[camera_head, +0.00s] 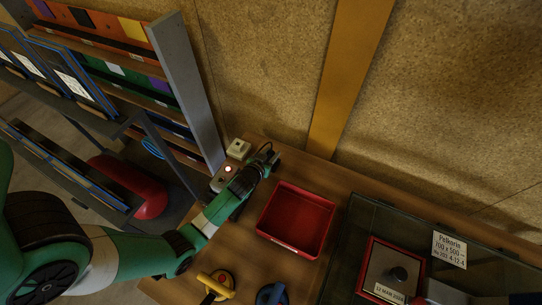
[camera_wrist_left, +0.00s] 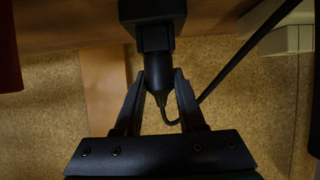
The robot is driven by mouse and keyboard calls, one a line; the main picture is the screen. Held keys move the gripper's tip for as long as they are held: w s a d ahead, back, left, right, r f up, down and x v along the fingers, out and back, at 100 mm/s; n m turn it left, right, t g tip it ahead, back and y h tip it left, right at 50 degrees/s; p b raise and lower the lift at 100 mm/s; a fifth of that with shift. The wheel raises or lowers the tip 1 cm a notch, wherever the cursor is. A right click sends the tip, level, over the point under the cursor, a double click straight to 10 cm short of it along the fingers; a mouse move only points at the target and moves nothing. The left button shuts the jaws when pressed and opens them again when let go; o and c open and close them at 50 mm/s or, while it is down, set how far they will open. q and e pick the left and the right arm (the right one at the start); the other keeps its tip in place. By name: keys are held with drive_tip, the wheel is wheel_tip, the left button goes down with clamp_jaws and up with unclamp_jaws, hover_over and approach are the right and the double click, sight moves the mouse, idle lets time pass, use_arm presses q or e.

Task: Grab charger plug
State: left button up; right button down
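The charger plug (camera_wrist_left: 158,76) is black, with a cable curving away from its tapered end. In the left wrist view it sits between the two fingers of my left gripper (camera_wrist_left: 159,85), and its other end meets a dark block (camera_wrist_left: 153,18). The fingertips are very close to its sides; whether they press on it cannot be told. In the head view my left gripper (camera_head: 263,160) is at the back left of the table and largely hides the plug. My right gripper does not show.
A red tray (camera_head: 331,222) is right of my left gripper. A small pale box (camera_head: 238,149) and a grey box with a lit button (camera_head: 224,178) stand left of it. Yellow (camera_head: 216,284) and blue (camera_head: 271,294) suction-cup handles are in front. A glass panel (camera_head: 349,238) is at right.

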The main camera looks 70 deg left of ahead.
sight(271, 153)
use_arm(q)
clamp_jaws()
drive_tip(key=shift+r, duration=0.5)
wheel_tip(271, 153, up, 3)
drive_tip(key=shift+f+p, duration=0.15)
drive_tip(key=shift+p, duration=0.85)
drive_tip(key=s+d+r+p, duration=0.1)
drive_tip(key=s+d+r, duration=0.2)
drive_tip(key=d, duration=0.3)
drive_tip(key=s+d+r+p, duration=0.2)
drive_tip(key=s+d+r, duration=0.1)
drive_tip(key=d+r, duration=0.3)
drive_tip(key=shift+s+d+r, duration=0.2)
drive_tip(key=shift+s+d, duration=0.05)
